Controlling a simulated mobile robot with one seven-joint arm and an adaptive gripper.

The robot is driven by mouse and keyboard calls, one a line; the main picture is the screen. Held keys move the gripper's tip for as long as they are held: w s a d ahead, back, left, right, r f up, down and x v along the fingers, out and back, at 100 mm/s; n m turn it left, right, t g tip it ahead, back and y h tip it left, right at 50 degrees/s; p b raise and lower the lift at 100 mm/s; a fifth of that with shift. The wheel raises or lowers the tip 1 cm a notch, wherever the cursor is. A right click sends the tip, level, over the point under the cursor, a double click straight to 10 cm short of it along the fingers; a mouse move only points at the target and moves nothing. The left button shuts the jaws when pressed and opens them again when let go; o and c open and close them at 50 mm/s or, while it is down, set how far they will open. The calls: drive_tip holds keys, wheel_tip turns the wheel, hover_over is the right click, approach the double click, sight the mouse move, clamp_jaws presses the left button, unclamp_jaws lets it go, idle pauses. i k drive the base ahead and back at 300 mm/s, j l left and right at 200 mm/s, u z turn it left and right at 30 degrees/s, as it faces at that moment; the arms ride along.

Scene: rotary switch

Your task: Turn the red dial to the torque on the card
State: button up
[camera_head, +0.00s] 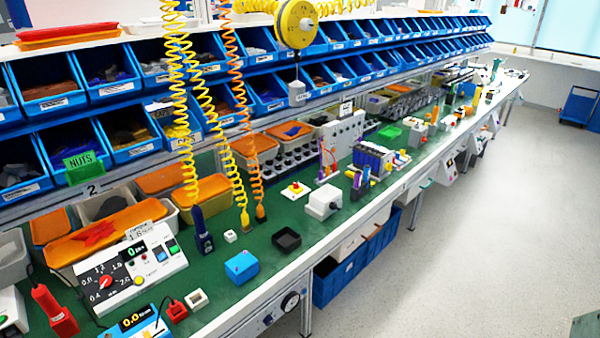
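The red dial (106,282) sits on the front of a white sloped control box (160,262) at the left of the green bench. Small printed numbers ring the dial; its pointer direction is too small to read surely. The box also has a small display (136,249), a yellow button (139,281), and green and blue switches at its right. My gripper is not in view.
A red-handled tool (54,311) lies left of the box, and a blue display unit (138,322) stands in front. A blue box (241,267) and a black tray (286,239) are to the right. Coiled cords (180,100) hang above. Blue bins (127,128) line the back.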

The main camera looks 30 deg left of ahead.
sight(106, 280)
drive_tip(key=u, duration=2.6)
drive_tip(key=i+j, duration=0.2)
drive_tip(key=j, duration=0.15)
drive_tip(key=i+j, duration=0.2)
drive_tip(key=j, duration=0.15)
drive_tip(key=i+j, duration=0.2)
drive_tip(key=j, duration=0.15)
